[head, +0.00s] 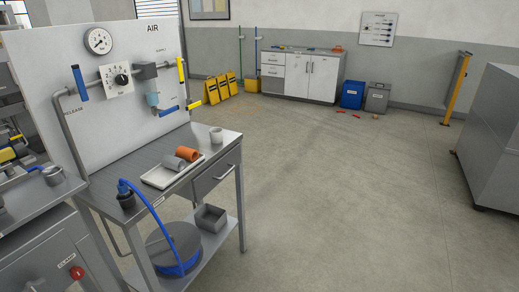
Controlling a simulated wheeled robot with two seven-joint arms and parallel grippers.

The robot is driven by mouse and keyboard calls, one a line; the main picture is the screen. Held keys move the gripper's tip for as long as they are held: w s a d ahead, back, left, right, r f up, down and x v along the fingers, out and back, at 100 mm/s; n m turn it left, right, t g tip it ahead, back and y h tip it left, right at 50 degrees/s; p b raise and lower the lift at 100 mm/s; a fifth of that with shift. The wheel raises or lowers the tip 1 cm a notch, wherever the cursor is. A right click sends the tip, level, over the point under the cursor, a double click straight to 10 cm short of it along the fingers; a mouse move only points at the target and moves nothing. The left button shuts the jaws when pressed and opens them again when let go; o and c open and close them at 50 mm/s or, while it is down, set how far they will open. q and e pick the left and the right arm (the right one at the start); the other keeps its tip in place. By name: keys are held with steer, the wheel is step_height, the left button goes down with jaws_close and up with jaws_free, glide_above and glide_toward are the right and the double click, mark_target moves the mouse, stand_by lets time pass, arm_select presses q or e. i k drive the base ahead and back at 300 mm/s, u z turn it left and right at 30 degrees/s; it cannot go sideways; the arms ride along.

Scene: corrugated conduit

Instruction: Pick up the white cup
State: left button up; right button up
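A small whitish cup (216,135) stands upright near the far right corner of the metal workbench (219,151). It is just beyond the tray that holds the conduit pieces and appears apart from it. Neither of my grippers is in the head view, and nothing touches the cup.
A white tray (152,181) holds an orange corrugated piece (188,154) and a grey piece (174,164). A blue hose (150,206) loops off the bench's near side. A grey open box (210,218) sits on the lower shelf. The floor (330,190) right of the bench is clear.

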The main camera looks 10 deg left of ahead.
mark_target(216, 134)
steer(key=u, duration=1)
steer(key=k, duration=0.1)
steer(key=z, duration=1.35)
steer(key=i, duration=1.75)
steer(key=u, duration=1.7)
steer(key=i, duration=0.75)
steer(key=u, duration=0.85)
